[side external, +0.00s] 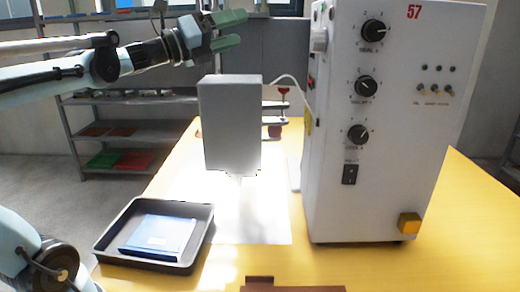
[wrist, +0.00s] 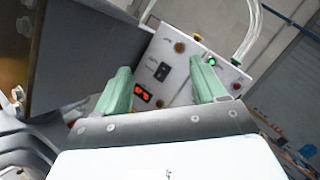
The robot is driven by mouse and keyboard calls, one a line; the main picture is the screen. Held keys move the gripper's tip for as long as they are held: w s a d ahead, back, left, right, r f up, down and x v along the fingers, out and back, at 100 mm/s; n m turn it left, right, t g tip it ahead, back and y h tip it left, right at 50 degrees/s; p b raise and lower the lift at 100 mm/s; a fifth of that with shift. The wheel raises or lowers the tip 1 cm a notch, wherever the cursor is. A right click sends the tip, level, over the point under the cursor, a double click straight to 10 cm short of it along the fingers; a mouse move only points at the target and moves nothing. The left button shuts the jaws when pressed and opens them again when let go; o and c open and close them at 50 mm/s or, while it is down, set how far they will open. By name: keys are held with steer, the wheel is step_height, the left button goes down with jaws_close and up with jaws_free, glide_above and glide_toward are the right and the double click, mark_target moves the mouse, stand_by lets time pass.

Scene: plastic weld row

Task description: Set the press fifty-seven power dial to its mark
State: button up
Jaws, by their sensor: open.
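The white press cabinet (side external: 400,190) marked with a red 57 stands at the right in the side external view. Three black dials run down its front: a top dial (side external: 373,30), a middle dial (side external: 366,86) and a lower dial (side external: 357,134). Their small labels are too blurred to tell which is power, and no target mark can be made out. My gripper (side external: 238,29) has green fingers, is open and empty, and is held high to the left of the cabinet, apart from it. In the wrist view my open gripper (wrist: 161,72) points toward a pale control panel (wrist: 178,92).
A grey box-shaped head (side external: 231,122) hangs between my arm and the cabinet. A black tray (side external: 110,240) with a blue item (side external: 160,237) sits on the yellow table (side external: 470,230). The wrist view panel has a red display (wrist: 143,92), a black switch (wrist: 162,72) and a green light (wrist: 211,63).

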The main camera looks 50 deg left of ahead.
mark_target(312, 39)
steer(key=d+m+g+h, duration=0.2)
steer(key=m, duration=0.2)
steer(key=s+d+m+g+h, duration=0.1)
steer(key=d+m+g+h, duration=0.1)
steer(key=m, duration=0.3)
steer(key=s+d+f+m+g+h, duration=0.1)
steer(key=d+m+g+h, duration=0.1)
steer(key=m+h, duration=0.1)
steer(key=shift+s+m, duration=0.15)
steer(key=shift+m, duration=0.75)
steer(key=shift+s+d+f+m+g+h, duration=0.1)
steer(key=shift+s+d+m+g+h, duration=0.1)
steer(key=shift+d+m+g+h, duration=0.4)
steer(key=x, duration=1.1)
steer(key=shift+w+f, duration=0.1)
steer(key=shift+w, duration=0.3)
steer(key=c, duration=1)
